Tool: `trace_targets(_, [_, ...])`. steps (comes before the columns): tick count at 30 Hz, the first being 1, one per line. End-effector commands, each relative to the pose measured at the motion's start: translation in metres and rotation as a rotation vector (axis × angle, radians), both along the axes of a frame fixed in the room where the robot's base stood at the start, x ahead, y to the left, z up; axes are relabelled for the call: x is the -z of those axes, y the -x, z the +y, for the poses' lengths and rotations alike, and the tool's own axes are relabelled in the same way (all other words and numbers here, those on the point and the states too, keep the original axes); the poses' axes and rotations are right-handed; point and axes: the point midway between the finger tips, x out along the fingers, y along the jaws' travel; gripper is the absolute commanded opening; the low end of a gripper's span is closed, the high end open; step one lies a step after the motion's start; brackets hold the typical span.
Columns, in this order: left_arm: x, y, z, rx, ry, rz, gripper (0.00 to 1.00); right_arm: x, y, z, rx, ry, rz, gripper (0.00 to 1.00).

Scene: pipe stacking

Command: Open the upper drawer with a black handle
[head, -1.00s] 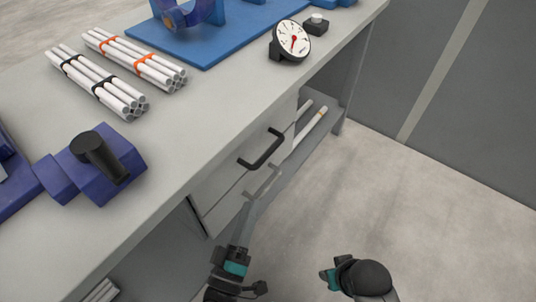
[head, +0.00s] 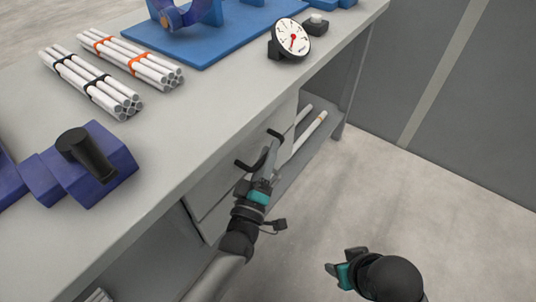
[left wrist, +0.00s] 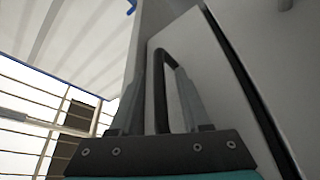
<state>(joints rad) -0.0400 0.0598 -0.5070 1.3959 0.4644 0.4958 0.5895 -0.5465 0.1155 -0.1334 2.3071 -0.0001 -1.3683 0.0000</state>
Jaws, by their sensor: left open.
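The upper drawer (head: 217,182) is in the front of the grey workbench, and its front looks flush. Its black bar handle (head: 244,165) is partly covered by my left gripper (head: 268,160). In the left wrist view the handle (left wrist: 160,85) runs between the two fingers of the left gripper (left wrist: 158,100). These fingers are open, one on each side of the bar; I cannot tell whether either touches it. My right gripper (head: 345,264) is off to the right above the floor, away from the drawer; its jaw opening is unclear.
On the benchtop (head: 190,135) are pipe bundles with black bands (head: 90,83) and orange bands (head: 130,58), a dial gauge (head: 291,38) and a blue fixture (head: 95,165). Loose pipes (head: 308,133) lie on a low shelf. The floor at right is clear.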

Motion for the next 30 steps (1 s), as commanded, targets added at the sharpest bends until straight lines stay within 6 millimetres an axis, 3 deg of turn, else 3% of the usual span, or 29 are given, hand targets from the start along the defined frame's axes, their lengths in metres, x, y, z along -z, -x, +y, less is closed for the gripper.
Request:
trace_targets(7, [-0.0004,-0.0006,-0.0001,0.0,0.0,0.0,0.47,-0.0007,0.0,-0.0002,0.0,0.001,-0.001,0.5])
trace_targets(20, [-0.0003,-0.0002,-0.0001,0.0,0.0,0.0,0.0,-0.0006,0.0,-0.0004,0.001,0.0,-0.001,0.5])
trace_targets(30, [-0.0002,-0.0002,0.0,0.0,0.0,0.0,0.0,-0.0004,0.0001,-0.0002,0.0,0.0,0.0,0.5])
